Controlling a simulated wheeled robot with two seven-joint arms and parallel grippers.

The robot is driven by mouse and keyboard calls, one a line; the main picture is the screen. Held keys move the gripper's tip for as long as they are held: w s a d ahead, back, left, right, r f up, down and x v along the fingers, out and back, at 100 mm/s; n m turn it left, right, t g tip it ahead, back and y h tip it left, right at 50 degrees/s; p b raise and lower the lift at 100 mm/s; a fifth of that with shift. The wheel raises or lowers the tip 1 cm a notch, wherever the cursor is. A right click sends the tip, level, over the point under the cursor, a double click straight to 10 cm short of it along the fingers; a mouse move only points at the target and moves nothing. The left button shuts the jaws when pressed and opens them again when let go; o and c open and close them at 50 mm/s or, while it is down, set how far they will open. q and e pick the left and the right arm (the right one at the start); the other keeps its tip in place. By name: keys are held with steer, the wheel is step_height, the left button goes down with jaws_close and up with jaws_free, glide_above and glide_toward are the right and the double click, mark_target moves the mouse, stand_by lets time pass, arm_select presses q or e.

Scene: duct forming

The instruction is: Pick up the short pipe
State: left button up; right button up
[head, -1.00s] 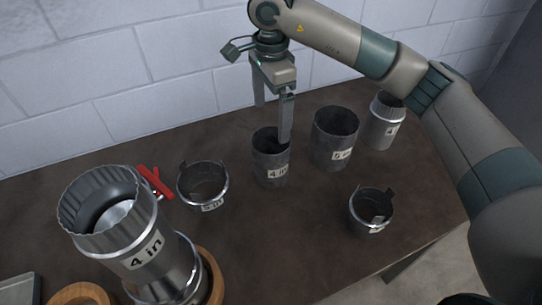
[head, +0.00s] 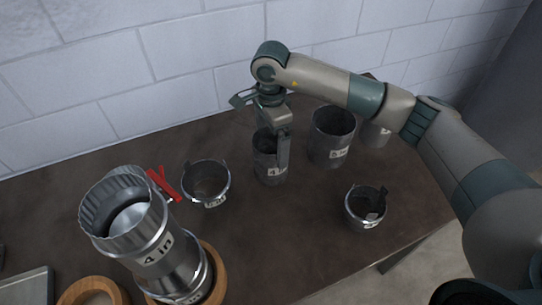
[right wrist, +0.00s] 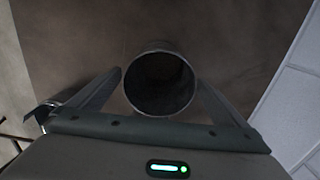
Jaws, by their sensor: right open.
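The short pipe (head: 268,174) is a dark grey open-topped cylinder with a "4 in" label, standing upright on the brown table. My right gripper (head: 275,150) is lowered over it from above, with one finger in front of its near right side; the other finger is mostly hidden in the head view. In the right wrist view the pipe's round mouth (right wrist: 160,80) lies between the two spread fingers, one on each side, with a small gap visible at the left. The right gripper is open. My left gripper is not in view.
A wider pipe (head: 331,140) stands close to the right, with a silver-collared piece (head: 374,135) behind my arm. Tabbed collars stand at left (head: 206,184) and right front (head: 366,208). A tall "4 in" assembly (head: 150,235) and a red-handled tool (head: 163,184) are at left.

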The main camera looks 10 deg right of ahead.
mark_target(271, 152)
step_height(271, 152, down, 4)
steer(key=p, duration=0.3)
steer(key=shift+f+p, duration=0.25)
steer(key=shift+p, duration=0.1)
steer(key=shift+f, duration=0.35)
steer(key=shift+c, duration=0.2)
steer(key=c, duration=1.2)
steer(key=shift+r, duration=0.15)
